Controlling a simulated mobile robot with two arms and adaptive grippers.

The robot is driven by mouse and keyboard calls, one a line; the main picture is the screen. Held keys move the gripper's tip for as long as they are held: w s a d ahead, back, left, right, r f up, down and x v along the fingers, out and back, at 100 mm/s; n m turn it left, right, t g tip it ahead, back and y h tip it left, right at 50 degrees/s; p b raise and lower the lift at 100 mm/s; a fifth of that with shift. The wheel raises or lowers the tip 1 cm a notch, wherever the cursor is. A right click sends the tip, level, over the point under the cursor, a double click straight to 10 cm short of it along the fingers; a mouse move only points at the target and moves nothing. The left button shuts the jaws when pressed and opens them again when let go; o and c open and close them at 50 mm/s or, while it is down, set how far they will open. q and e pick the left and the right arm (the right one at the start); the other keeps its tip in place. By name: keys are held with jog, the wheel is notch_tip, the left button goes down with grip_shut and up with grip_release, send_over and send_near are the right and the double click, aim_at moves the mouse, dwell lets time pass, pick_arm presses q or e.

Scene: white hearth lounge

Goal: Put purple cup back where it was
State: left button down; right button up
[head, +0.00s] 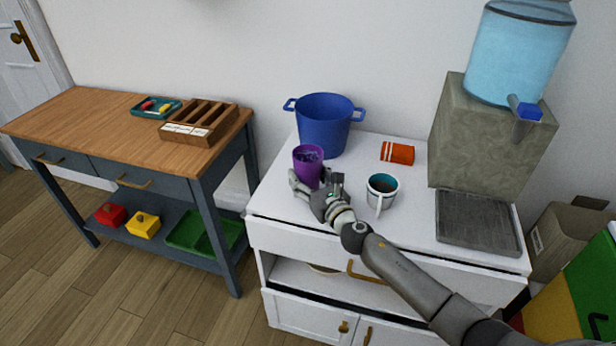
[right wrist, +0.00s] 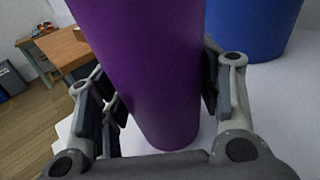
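The purple cup (head: 308,164) stands at the left part of the white cabinet top, in front of the blue pot (head: 324,124). My right gripper (head: 318,189) is at the cup, with its fingers low around it. In the right wrist view the purple cup (right wrist: 150,70) fills the space between the two fingers, and the right gripper (right wrist: 160,95) has a finger pad against or very close to each side. The cup looks upright, and its base seems to be on or just above the white top. My left gripper is not in view.
A white and teal mug (head: 382,190) with dark contents stands right of my gripper. A water dispenser (head: 490,130) with a drip tray (head: 477,218) is at the right. A wooden table (head: 85,130) stands left across a gap.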

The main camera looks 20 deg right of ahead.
jog(key=o, duration=0.3)
jog(key=shift+r, duration=0.2)
jog(key=shift+s, duration=0.1)
jog(key=s, duration=0.4)
jog(key=s+d, duration=0.1)
jog(key=s, duration=0.2)
jog(key=s+d, duration=0.1)
jog(key=s, duration=0.3)
jog(key=shift+s+d, duration=0.15)
jog(key=shift+s, duration=0.15)
